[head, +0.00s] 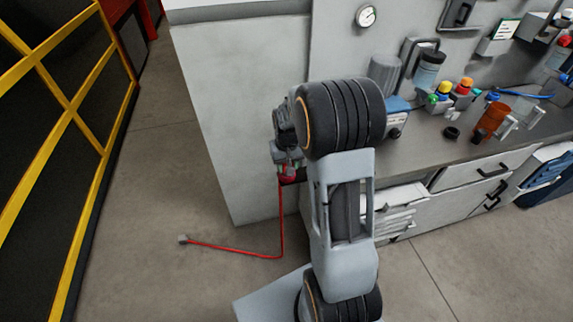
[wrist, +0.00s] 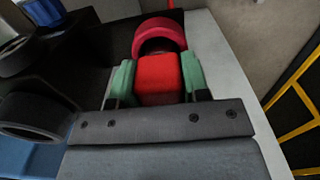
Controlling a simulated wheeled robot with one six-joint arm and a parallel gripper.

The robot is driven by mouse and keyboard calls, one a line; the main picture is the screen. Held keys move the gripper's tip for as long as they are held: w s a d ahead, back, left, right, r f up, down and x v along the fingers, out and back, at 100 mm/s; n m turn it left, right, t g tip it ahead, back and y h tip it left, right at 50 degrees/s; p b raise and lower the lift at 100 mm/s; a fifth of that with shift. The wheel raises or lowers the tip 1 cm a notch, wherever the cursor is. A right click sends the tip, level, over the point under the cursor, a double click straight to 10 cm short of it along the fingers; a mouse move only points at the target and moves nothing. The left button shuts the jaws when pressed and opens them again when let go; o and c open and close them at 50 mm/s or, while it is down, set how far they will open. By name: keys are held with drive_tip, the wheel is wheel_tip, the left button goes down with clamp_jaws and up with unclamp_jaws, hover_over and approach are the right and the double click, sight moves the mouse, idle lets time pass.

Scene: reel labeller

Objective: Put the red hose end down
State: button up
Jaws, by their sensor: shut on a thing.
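The red hose end (wrist: 158,80) is a red block between the green finger pads of my gripper (wrist: 160,78) in the wrist view. My gripper is shut on it. A darker red curved piece (wrist: 160,33) shows just beyond the block; I cannot tell whether the two are joined. In the head view the red hose (head: 281,215) hangs from the red part (head: 287,174) at my gripper, beside the bench's left end. It drops to the floor and runs left to a small grey end piece (head: 183,240). My arm hides part of the gripper there.
The grey bench top (head: 425,150) holds a blue box (head: 396,113), several coloured-cap bottles, an orange cup (head: 490,122) and a small black ring (head: 451,133). A pale wall panel (head: 240,110) stands behind my gripper. A yellow-framed barrier (head: 75,105) is at left. Floor between is mostly clear.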

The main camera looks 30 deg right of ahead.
drive_tip(key=shift+f, duration=0.2)
drive_tip(key=o, duration=1)
drive_tip(key=shift+r, duration=0.1)
wheel_tip(320, 180, up, 12)
drive_tip(key=shift+f, duration=0.1)
drive_tip(key=s+a+t, duration=0.1)
drive_tip(key=s+a, duration=0.2)
drive_tip(key=s, duration=0.2)
drive_tip(key=s+a+r+n+t, duration=0.1)
drive_tip(key=s+a, duration=0.2)
drive_tip(key=s, duration=0.2)
drive_tip(key=s+a+r+n+t, duration=0.1)
drive_tip(key=s+a, duration=0.2)
drive_tip(key=s, duration=0.3)
drive_tip(key=shift+s+a+t, duration=0.1)
drive_tip(key=shift+a+t, duration=0.3)
